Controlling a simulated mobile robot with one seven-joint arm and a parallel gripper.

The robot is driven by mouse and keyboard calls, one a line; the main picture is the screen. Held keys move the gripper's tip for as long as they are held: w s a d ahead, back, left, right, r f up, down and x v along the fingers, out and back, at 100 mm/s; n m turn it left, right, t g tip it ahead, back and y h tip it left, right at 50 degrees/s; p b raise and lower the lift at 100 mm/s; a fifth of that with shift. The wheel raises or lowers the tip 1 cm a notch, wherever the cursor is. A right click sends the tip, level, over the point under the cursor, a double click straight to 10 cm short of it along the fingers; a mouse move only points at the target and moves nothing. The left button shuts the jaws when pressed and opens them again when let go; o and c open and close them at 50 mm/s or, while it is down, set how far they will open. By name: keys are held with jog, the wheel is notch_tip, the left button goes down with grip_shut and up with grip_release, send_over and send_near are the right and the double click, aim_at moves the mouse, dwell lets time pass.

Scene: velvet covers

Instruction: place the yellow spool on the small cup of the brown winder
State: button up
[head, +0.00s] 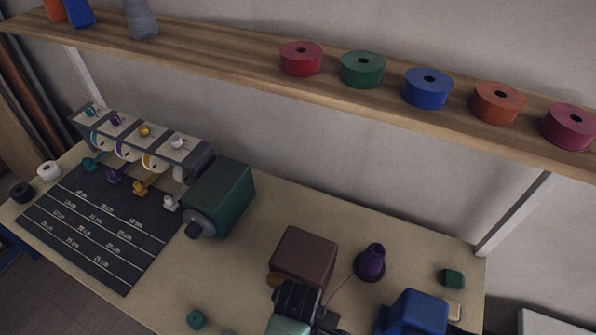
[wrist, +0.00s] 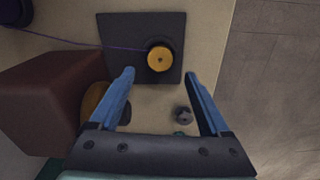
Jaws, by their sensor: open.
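The yellow spool (wrist: 159,58) shows in the wrist view as a round yellow face with a dark centre and dark side, over a dark square plate (wrist: 118,28). A thin purple thread runs left from it. My gripper (wrist: 160,74) is open, its blue fingers apart, with the spool just beyond and between the tips in the picture. The brown winder (head: 303,255) is a brown box with an orange-yellow wheel on its side; the box (wrist: 42,105) and wheel (wrist: 92,104) also show in the wrist view, left of my gripper. I cannot make out its small cup. In the head view my arm hides the spool.
A purple cone (head: 371,261) stands right of the winder, with a thread leading from it. A green machine (head: 222,196) and a dark marked mat (head: 98,227) are to the left. A blue machine (head: 414,313) is at right. A small grey piece (wrist: 183,115) lies between my fingers' bases in the picture.

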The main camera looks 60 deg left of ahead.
jog(key=w+d+r+m+t+y, duration=0.1)
jog(key=w+r+m+t, duration=0.3)
jog(key=w+r, duration=0.6)
jog(key=w+r+m+t+y, duration=0.2)
jog(key=w+r+m+t, duration=0.3)
jog(key=r, duration=0.8)
jog(key=w+d+r+m+t+y, duration=0.1)
jog(key=w+r+m+t, duration=0.15)
jog(key=w+r, duration=0.85)
jog(key=d+r+m+t+h, duration=0.1)
jog(key=d+r+m+t, duration=0.25)
jog(key=r, duration=0.85)
jog(key=d+r+m+t, duration=0.2)
jog(key=d+r+t, duration=0.3)
jog(key=r, duration=0.7)
jog(key=s+d+r+m+t+h, duration=0.1)
jog(key=s+d+r+m+t, duration=0.2)
jog(key=s+r, duration=0.2)
jog(key=s+d+r+m+t+h, duration=0.2)
jog(key=s+r, duration=0.4)
jog(key=r, duration=0.5)
jog(key=d+m+t, duration=0.1)
jog(key=d+t, duration=0.1)
jog(key=shift+s+d+r, duration=0.15)
jog(key=shift+s+d, duration=0.05)
jog(key=shift+d, duration=0.1)
